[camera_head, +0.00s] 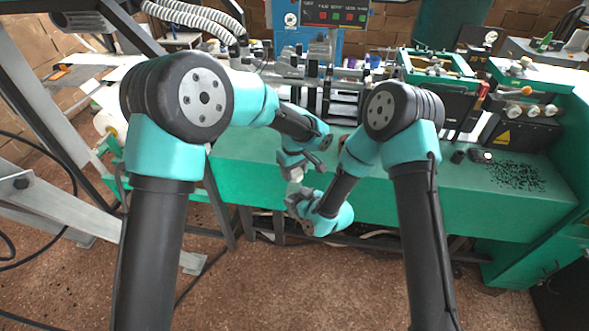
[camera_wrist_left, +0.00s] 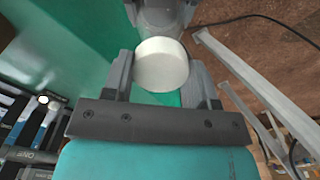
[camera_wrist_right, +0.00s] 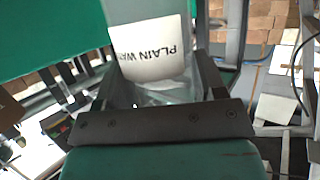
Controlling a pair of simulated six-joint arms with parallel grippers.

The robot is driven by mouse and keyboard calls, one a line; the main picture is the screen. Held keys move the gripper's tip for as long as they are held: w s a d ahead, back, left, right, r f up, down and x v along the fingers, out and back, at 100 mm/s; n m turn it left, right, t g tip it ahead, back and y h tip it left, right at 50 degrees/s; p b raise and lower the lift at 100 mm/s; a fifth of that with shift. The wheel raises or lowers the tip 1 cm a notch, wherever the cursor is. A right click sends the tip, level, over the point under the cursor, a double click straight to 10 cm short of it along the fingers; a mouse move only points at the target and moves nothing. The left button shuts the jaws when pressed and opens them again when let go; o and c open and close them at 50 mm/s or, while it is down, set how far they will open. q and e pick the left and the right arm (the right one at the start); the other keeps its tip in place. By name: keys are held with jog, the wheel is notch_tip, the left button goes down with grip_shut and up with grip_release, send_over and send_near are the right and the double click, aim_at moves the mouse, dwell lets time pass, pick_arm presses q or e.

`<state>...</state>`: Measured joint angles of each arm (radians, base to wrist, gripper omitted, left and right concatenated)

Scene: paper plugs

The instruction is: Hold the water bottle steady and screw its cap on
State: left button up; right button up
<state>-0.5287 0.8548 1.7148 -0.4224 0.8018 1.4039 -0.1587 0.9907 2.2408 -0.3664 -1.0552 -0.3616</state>
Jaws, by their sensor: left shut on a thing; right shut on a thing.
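A white round cap (camera_wrist_left: 161,65) sits between the fingers of my left gripper (camera_wrist_left: 160,75), which is shut on it. A clear bottle (camera_wrist_right: 165,93) with a white label reading "PLAIN WATER" (camera_wrist_right: 150,50) is between the fingers of my right gripper (camera_wrist_right: 157,80), which is shut on it. In the head view my left gripper (camera_head: 293,165) is just above my right gripper (camera_head: 300,199), and a small pale part of the bottle (camera_head: 295,183) shows between them. Whether the cap touches the bottle's neck is hidden.
A green machine bench (camera_head: 470,199) stretches behind the grippers, with machinery along its back. Dark small bits (camera_head: 515,176) lie on its right part. A grey metal frame (camera_head: 60,215) stands at left. Brown floor (camera_head: 300,285) is open in front of the bench.

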pick_arm(q)
jog(key=shift+f, duration=0.5)
jog(key=shift+f, duration=0.5)
dwell(0.6)
